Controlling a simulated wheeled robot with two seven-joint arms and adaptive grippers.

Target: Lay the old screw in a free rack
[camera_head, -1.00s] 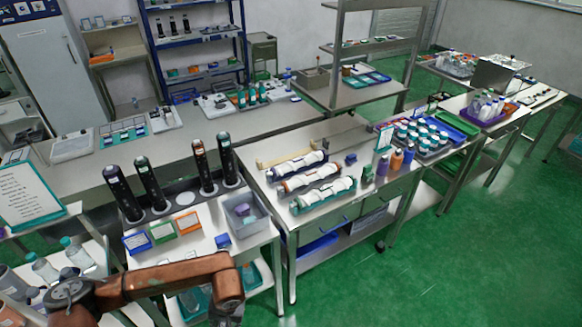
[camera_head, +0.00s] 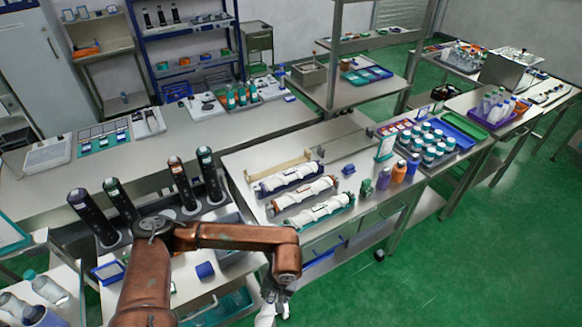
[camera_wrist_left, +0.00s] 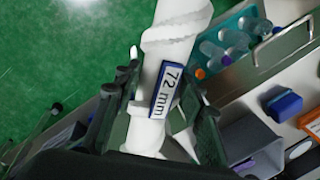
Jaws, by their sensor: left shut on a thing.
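My left gripper (camera_head: 276,292) is shut on a white screw (camera_head: 267,314) in front of the low cabinet, above the green floor. In the left wrist view the gripper (camera_wrist_left: 160,112) holds the screw (camera_wrist_left: 176,35) between its fingers, with a blue-framed "72 mm" label facing the camera. On the middle table, white screws lie in a blue rack (camera_head: 262,192), a red-brown rack (camera_head: 275,211) and a teal rack (camera_head: 345,213). Behind them a long beige rack (camera_head: 277,165) looks empty. My right gripper is out of view.
Dark cylinders (camera_head: 92,214) stand at the left. A blue block (camera_head: 205,270) is on the near left table. The floor (camera_head: 450,260) at right is clear.

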